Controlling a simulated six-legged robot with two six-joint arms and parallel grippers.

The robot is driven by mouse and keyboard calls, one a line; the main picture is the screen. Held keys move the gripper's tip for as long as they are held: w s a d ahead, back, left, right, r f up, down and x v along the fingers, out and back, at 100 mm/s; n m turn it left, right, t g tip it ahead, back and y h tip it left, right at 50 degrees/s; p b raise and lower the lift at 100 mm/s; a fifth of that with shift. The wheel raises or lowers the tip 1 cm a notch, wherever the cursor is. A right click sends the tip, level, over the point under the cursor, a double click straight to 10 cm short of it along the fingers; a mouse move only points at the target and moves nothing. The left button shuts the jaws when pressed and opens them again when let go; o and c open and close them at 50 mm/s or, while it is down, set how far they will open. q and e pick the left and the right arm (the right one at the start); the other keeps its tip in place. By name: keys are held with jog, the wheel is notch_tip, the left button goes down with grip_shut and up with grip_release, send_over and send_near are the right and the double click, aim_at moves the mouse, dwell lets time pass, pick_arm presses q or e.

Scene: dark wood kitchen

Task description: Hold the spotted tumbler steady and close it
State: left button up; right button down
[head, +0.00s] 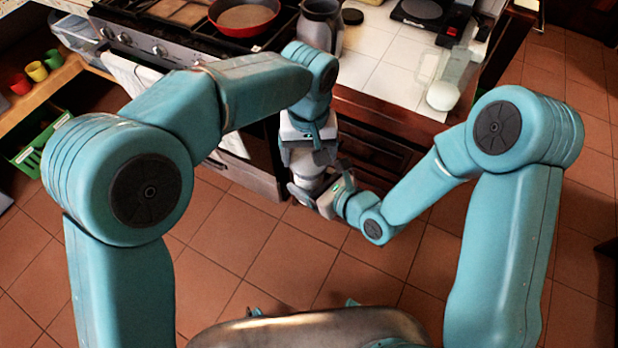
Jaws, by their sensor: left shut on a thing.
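My left arm reaches over from the left and bends down, with its left gripper (306,188) low in front of the counter. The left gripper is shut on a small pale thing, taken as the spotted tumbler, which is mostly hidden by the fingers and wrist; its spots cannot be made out. My right gripper (335,196) comes in from the right and meets the left one at the same place. Its fingers overlap the left gripper, so its opening is unclear. Whether a lid is on the tumbler cannot be seen.
A dark grey jug (319,26) stands on the white tiled counter (385,80). A red pan (243,16) sits on the stove. Coloured cups (37,71) stand on a left shelf. The tiled floor is clear.

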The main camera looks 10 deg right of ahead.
pick_arm(q)
jog(key=shift+m, duration=0.3)
jog(key=o, duration=1)
jog(key=shift+o, duration=0.2)
jog(key=shift+r, duration=2.3)
notch_tip(320, 180, up, 4)
jog(key=n, duration=0.3)
jog(key=shift+f, duration=0.25)
jog(key=shift+f, duration=0.1)
